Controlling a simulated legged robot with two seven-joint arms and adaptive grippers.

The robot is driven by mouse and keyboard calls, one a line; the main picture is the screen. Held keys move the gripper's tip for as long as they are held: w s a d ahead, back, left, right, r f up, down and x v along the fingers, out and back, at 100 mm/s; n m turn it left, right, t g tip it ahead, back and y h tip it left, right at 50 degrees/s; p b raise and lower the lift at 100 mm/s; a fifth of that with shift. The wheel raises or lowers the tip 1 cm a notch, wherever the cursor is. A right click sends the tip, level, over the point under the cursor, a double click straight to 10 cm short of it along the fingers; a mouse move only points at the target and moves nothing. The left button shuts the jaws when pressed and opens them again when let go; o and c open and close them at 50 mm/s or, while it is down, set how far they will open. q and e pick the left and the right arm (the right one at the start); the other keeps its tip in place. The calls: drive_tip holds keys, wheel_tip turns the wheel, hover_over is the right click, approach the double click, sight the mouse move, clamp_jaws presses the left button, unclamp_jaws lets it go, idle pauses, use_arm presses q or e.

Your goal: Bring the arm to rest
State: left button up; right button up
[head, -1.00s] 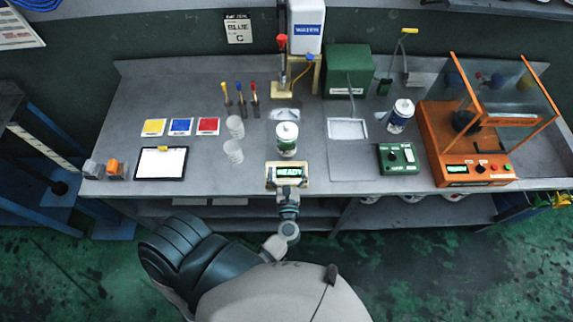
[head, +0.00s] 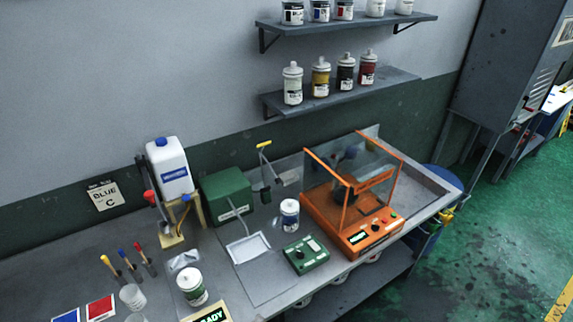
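Neither of my grippers nor any part of my arms shows in the head view now. The grey workbench (head: 103,235) runs from lower left to the right. A white can with a green label (head: 191,287) stands on it, behind a display reading READY (head: 212,314) at the bottom edge. A white can with a blue label (head: 289,214) stands near the green control box (head: 306,255).
An orange machine with clear panels (head: 352,215) stands at the bench's right end. A green box (head: 227,194) and a white water container (head: 168,166) stand at the back. Shelves with bottles (head: 345,88) hang above. Green floor (head: 480,245) is open at right.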

use_arm(q)
drive_tip(key=s+a+f+m+g+y, duration=0.7)
drive_tip(key=s+a+f+m+g, duration=0.3)
drive_tip(key=s+a+m, duration=0.3)
drive_tip(key=s+f+g, duration=0.1)
drive_tip(key=s+f, duration=0.1)
drive_tip(key=f, duration=1.2)
drive_tip(key=s+f+g, duration=0.1)
drive_tip(key=s+f, duration=0.1)
drive_tip(key=f, duration=1.2)
drive_tip(key=s+a+f, duration=0.2)
drive_tip(key=s+f, duration=1.2)
drive_tip(key=s, duration=0.3)
drive_tip(key=shift+a+f+g+y, duration=0.15)
drive_tip(key=shift+a+g+y, duration=0.1)
drive_tip(key=shift+g+y, duration=0.05)
